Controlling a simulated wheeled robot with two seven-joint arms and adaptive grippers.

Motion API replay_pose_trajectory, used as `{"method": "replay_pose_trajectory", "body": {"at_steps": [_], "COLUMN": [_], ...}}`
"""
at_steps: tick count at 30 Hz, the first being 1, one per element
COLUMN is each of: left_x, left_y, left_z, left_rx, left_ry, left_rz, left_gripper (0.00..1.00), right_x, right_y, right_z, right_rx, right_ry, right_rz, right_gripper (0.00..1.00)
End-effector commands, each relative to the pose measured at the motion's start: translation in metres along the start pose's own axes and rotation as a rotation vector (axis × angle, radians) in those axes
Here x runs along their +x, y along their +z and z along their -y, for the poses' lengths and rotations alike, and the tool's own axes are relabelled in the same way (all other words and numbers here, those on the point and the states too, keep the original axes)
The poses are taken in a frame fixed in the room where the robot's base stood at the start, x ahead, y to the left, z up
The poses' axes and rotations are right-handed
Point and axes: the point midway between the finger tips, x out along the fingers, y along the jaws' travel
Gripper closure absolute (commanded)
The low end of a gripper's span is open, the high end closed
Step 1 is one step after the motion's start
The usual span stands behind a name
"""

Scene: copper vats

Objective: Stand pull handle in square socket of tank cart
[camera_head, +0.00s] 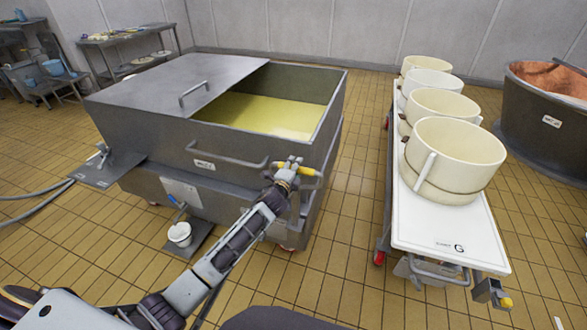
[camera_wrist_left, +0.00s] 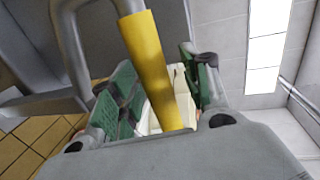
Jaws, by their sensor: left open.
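The tank cart (camera_head: 225,178) is a large grey metal vat on wheels, partly covered, with pale yellow liquid inside. The pull handle (camera_head: 308,171) has a yellow grip and shows at the cart's near right corner. In the left wrist view its yellow grip (camera_wrist_left: 150,65) joins a bent grey tube and lies between the fingers. My left gripper (camera_head: 284,174) is open around the grip; I cannot tell whether the fingers touch it. The handle's lower end and the square socket are not clearly visible behind my arm. My right gripper is out of view.
A white-topped trolley (camera_head: 420,232) with several cream tubs stands to the right, a copper vat (camera_head: 545,125) beyond it. Hoses (camera_head: 35,212) lie at far left. Tiled floor between cart and trolley is clear.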

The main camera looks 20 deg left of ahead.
Motion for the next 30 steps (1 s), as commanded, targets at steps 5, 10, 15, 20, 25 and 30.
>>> {"method": "replay_pose_trajectory", "body": {"at_steps": [5, 10, 15, 20, 25, 30], "left_x": [-0.004, -0.014, -0.027, -0.04, -0.053, -0.066], "left_y": [0.0, 0.001, 0.001, 0.002, 0.002, 0.003], "left_z": [-0.004, -0.003, -0.003, -0.003, -0.003, -0.003], "left_rx": [0.0, 0.0, -0.001, -0.001, -0.003, -0.003], "left_ry": [-0.001, -0.003, -0.005, -0.005, -0.006, -0.006], "left_rz": [0.0, -0.001, -0.002, -0.001, -0.003, -0.002], "left_gripper": [0.53, 0.53, 0.53, 0.53, 0.53, 0.53], "right_x": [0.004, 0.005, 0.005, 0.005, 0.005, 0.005], "right_y": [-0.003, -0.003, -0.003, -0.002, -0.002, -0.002], "right_z": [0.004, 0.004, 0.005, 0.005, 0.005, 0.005], "right_rx": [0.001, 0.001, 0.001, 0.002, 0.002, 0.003], "right_ry": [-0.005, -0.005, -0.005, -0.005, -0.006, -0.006], "right_rz": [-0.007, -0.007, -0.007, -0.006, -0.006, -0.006], "right_gripper": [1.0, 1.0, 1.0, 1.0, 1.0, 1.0]}}
